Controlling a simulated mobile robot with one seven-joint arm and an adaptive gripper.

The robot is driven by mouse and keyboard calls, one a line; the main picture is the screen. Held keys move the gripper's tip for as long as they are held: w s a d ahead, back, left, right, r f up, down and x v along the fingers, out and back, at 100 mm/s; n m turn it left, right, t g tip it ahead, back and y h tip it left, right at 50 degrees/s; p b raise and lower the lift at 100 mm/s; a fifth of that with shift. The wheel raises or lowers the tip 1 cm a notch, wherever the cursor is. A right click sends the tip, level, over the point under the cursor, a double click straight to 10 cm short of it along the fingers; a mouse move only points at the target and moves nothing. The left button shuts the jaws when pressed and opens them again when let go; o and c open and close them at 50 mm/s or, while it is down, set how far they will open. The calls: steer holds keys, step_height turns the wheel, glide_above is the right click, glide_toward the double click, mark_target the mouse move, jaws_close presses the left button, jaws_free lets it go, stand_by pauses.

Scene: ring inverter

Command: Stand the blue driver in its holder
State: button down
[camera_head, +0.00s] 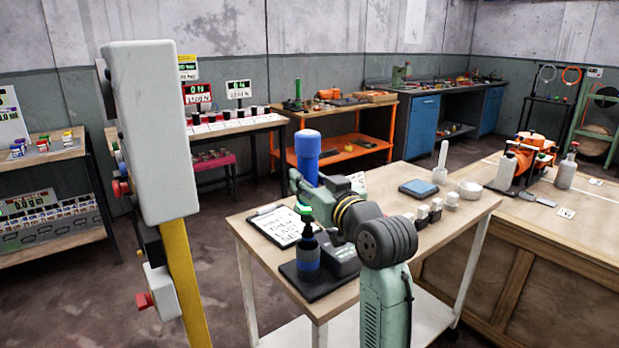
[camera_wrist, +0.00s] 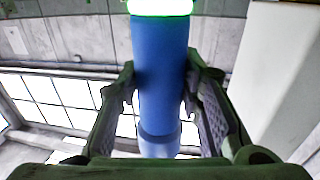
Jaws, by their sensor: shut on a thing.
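The blue driver (camera_head: 307,145) is upright in my gripper (camera_head: 310,186), its blue handle rising above the fingers. In the wrist view the handle (camera_wrist: 160,70) stands between the two fingers of my gripper (camera_wrist: 161,95), with a bright green glowing ring at the picture's top edge. In the head view a green glow (camera_head: 303,208) shows just below the fingers. Directly under it stands a dark holder (camera_head: 308,262) with a blue band, on a black base. Whether the driver's lower end touches the holder or hangs above it, I cannot tell.
A grey box (camera_head: 340,259) sits beside the holder on the wooden table (camera_head: 385,279). A clipboard (camera_head: 275,226) lies behind it, and a blue pad (camera_head: 418,188), small blocks and a white mortar stand to the right. A tall grey panel on a yellow post (camera_head: 155,130) rises at left.

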mark_target(311, 220)
steer(key=shift+f+b, duration=2.95)
steer(key=shift+f, duration=1.5)
